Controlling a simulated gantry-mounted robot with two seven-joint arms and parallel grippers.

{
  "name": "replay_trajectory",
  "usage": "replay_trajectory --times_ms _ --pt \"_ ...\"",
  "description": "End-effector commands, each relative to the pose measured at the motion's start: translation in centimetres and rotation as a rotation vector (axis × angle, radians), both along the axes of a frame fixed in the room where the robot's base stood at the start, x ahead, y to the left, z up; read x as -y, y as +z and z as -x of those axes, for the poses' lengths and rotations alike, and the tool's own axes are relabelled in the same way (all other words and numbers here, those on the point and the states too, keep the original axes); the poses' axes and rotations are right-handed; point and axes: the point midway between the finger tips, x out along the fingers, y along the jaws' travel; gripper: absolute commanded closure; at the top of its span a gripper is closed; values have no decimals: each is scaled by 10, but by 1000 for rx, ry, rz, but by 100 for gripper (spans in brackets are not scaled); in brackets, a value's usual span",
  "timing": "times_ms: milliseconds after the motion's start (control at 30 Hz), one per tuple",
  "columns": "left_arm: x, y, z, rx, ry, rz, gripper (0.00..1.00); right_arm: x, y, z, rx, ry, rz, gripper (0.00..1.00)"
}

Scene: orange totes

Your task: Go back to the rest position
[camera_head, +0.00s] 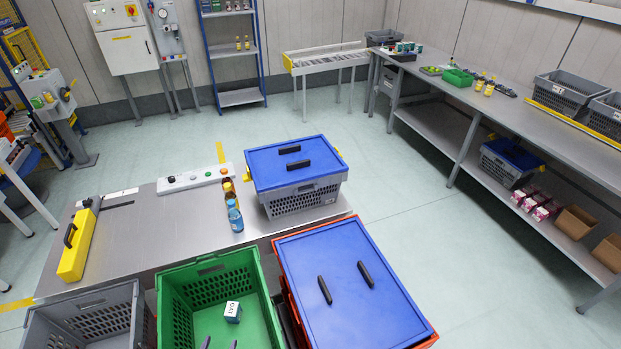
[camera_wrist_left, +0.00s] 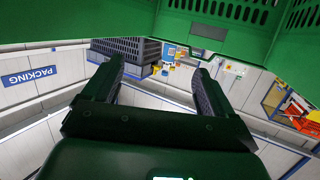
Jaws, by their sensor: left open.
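My left gripper (camera_head: 220,344) shows only as two dark fingertips at the bottom edge of the head view, over the green tote (camera_head: 168,312). In the left wrist view the left gripper (camera_wrist_left: 155,84) is open, its two dark fingers well apart with nothing between them. The green tote's wall (camera_wrist_left: 210,30) fills the top of that view. A small white and green box (camera_head: 232,312) lies in the green tote, a little beyond the fingertips and apart from them. My right gripper is not in view.
A grey tote (camera_head: 66,326) stands left of the green one, and a blue-lidded orange tote (camera_head: 345,270) right. The table's middle is clear.

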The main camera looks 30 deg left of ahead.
Motion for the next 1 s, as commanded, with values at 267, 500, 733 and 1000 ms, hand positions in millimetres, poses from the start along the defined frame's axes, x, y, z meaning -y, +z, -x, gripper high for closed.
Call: replay_trajectory --times_ms 267,500,733,1000 --pt "5 12 -26 -98 -32 19 14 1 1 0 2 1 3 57" --pt "25 31 -50 -226 -80 43 14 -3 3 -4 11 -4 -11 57" --pt "74 79 -66 -438 -172 73 14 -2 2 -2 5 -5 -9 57" --pt "156 169 -31 -750 -321 92 14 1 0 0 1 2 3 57"
